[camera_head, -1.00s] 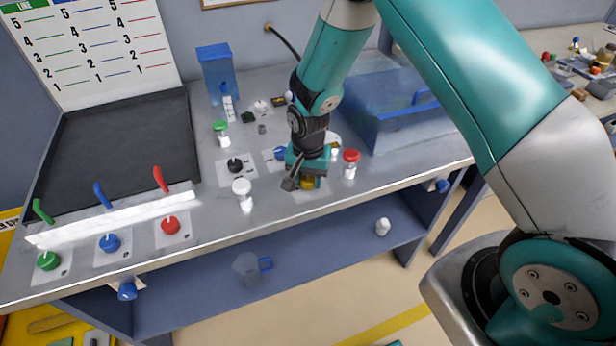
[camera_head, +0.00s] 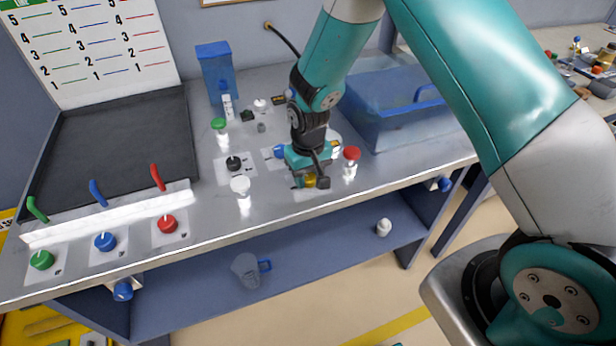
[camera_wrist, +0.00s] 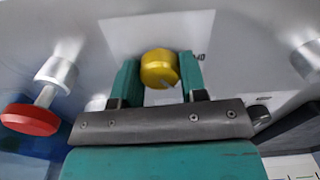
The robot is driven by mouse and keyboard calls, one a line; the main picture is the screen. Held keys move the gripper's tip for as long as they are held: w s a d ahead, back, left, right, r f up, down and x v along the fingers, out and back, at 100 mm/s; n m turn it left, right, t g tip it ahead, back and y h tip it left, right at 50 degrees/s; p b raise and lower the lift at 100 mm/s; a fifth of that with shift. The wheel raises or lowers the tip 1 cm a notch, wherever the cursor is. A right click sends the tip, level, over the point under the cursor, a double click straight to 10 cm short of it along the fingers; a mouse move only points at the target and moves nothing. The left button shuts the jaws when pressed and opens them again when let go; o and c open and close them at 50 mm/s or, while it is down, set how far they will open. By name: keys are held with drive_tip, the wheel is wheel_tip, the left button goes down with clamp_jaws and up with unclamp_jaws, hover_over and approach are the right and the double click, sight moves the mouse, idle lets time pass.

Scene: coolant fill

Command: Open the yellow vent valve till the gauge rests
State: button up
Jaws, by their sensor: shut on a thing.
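The yellow vent valve (camera_head: 310,181) is a round knob on a white plate near the bench's front edge. The gripper hides part of the valve in the head view. A gauge face (camera_head: 334,146) shows only partly behind my gripper, and its needle cannot be read.
A red-capped post (camera_head: 351,160) stands close right of my gripper, and a white-capped post (camera_head: 241,190) stands left. A blue knob (camera_head: 280,152) and a black knob (camera_head: 233,163) are nearby. The bench's front edge is close.

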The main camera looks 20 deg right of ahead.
sight(308, 176)
drive_tip(key=n, duration=0.4)
drive_tip(key=shift+b, duration=0.35)
drive_tip(key=shift+n, duration=2.5)
drive_tip(key=o, duration=0.9)
drive_tip(key=shift+r+b, duration=0.15)
drive_tip(key=shift+b, duration=0.15)
wheel_tip(308, 176, up, 17)
drive_tip(key=shift+r+b, duration=0.1)
drive_tip(key=shift+b, duration=0.85)
